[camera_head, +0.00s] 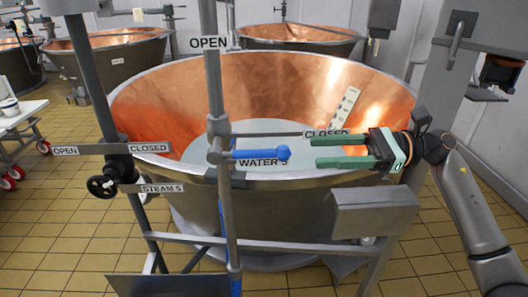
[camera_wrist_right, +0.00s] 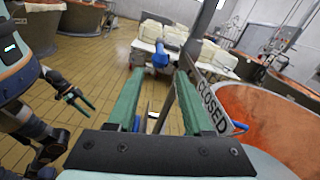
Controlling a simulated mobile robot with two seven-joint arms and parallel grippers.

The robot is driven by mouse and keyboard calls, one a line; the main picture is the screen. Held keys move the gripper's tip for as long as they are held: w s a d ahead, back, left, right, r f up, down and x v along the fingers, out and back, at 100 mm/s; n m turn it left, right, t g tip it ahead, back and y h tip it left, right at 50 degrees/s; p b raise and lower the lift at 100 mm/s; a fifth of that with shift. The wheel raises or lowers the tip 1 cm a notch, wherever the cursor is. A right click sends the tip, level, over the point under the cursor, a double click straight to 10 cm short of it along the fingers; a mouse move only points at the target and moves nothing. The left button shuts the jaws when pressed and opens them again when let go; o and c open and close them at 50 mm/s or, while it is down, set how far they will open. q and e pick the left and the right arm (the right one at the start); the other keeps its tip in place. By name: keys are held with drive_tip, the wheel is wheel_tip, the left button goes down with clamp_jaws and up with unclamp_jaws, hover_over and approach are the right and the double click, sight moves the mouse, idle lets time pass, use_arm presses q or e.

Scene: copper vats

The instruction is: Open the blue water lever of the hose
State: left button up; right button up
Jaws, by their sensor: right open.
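The blue water lever (camera_head: 262,154) lies level on a grey vertical pipe (camera_head: 215,90) in the head view, pointing right towards the CLOSED sign (camera_head: 325,133). The WATER 5 label (camera_head: 262,162) is just behind it. My right gripper (camera_head: 315,152) is open, its green fingers pointing left at the lever's rounded tip, with a small gap between. In the right wrist view the lever's blue end (camera_wrist_right: 160,57) shows just beyond and between the open fingertips (camera_wrist_right: 158,75). My left gripper (camera_wrist_right: 78,102) shows small at the left of that view, its green fingers apart.
A copper vat (camera_head: 180,95) with pale liquid stands right behind the lever. An OPEN sign (camera_head: 208,43) is higher on the pipe. A steam valve with a black handwheel (camera_head: 103,186) is at left. A grey box (camera_head: 375,210) sits below my right gripper.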

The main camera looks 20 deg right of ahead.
sight(267, 153)
drive_tip(key=p+x, duration=0.2)
drive_tip(key=x, duration=0.7)
drive_tip(key=shift+a, duration=0.35)
use_arm(q)
drive_tip(key=shift+s+a+r+y+p, duration=0.2)
drive_tip(key=shift+s+a, duration=0.15)
drive_tip(key=shift+a, duration=0.25)
drive_tip(key=shift+s+a+r+y+p, duration=0.2)
drive_tip(key=shift+s+a, duration=0.15)
drive_tip(key=shift+a, duration=0.25)
use_arm(e)
drive_tip(key=shift+w+a, duration=0.25)
drive_tip(key=shift+a, duration=0.4)
drive_tip(key=shift+c, duration=0.4)
use_arm(q)
drive_tip(key=shift+w+d+r, duration=0.2)
drive_tip(key=shift+r, duration=0.05)
use_arm(e)
clamp_jaws()
use_arm(q)
drive_tip(key=shift+f, duration=0.1)
